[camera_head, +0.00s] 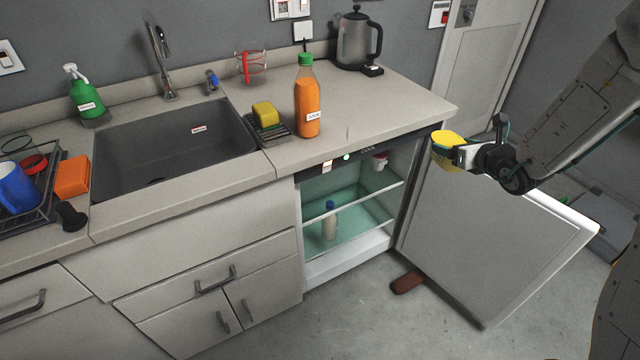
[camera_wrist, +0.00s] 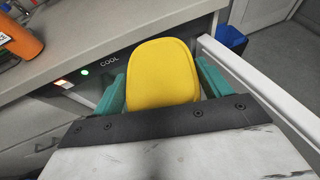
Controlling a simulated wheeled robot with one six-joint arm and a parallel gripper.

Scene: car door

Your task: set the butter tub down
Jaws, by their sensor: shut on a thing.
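The yellow-topped butter tub (camera_head: 449,137) is held in the air by my gripper (camera_head: 456,150), above the open fridge door and just right of the counter's front corner. In the wrist view the tub's yellow top (camera_wrist: 162,72) sits between the two green fingers of my gripper (camera_wrist: 160,88), which are shut on its sides. The tub's lower part is mostly hidden in the wrist view.
The fridge door (camera_head: 490,245) stands open to the right, below my arm. The counter (camera_head: 395,105) has an orange juice bottle (camera_head: 307,100) and a kettle (camera_head: 356,42), with clear room on its right part. A brown-red object (camera_head: 407,282) lies on the floor by the door.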

